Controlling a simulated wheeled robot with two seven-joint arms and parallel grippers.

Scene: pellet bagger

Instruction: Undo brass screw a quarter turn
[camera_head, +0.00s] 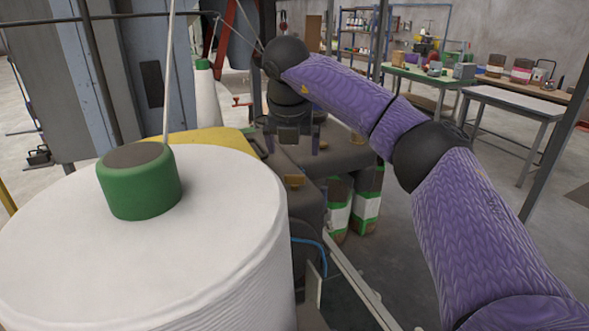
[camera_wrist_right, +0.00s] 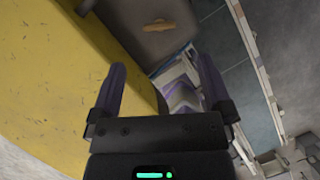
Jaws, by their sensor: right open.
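A small brass piece (camera_head: 293,181), which looks like the brass screw, sits on the dark machine housing (camera_head: 303,203) in the head view. In the right wrist view a flat, elongated brass piece (camera_wrist_right: 160,25) shows on a dark grey face, beyond the fingertips; I take it for the same screw. My right gripper (camera_head: 298,150) points down, just above and behind the screw in the head view, apart from it. Its two fingers (camera_wrist_right: 162,72) are spread with nothing between them. A second brass-coloured piece (camera_head: 356,138) is farther back on the machine. My left gripper is out of view.
A large white spool (camera_head: 220,240) with a green-capped core (camera_head: 140,185) fills the front left. A yellow panel (camera_head: 210,140) lies behind it, left of the gripper. A blue hose (camera_head: 312,243) and a metal rail (camera_head: 355,280) run below. Work tables (camera_head: 515,103) stand far right.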

